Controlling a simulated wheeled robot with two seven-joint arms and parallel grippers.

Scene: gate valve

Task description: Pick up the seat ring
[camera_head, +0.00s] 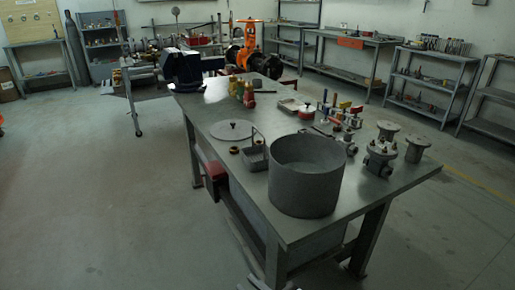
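A small brass-coloured ring (234,150), which looks like the seat ring, lies flat on the grey metal workbench (225,108). It is left of a small grey square tray (254,160) and just in front of a flat round disc (231,130). Nothing touches the ring from above. Pale grey shapes at the bottom edge, by the bench legs, may include a part of my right gripper, but its fingers cannot be made out. My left gripper is not in view.
A large grey round bin (306,175) stands right of the tray. A valve body (380,157), flanged parts (417,148) and red, blue and yellow-handled tools (335,112) are on the right side. A dark vise (182,68) is at the far end. Floor left is clear.

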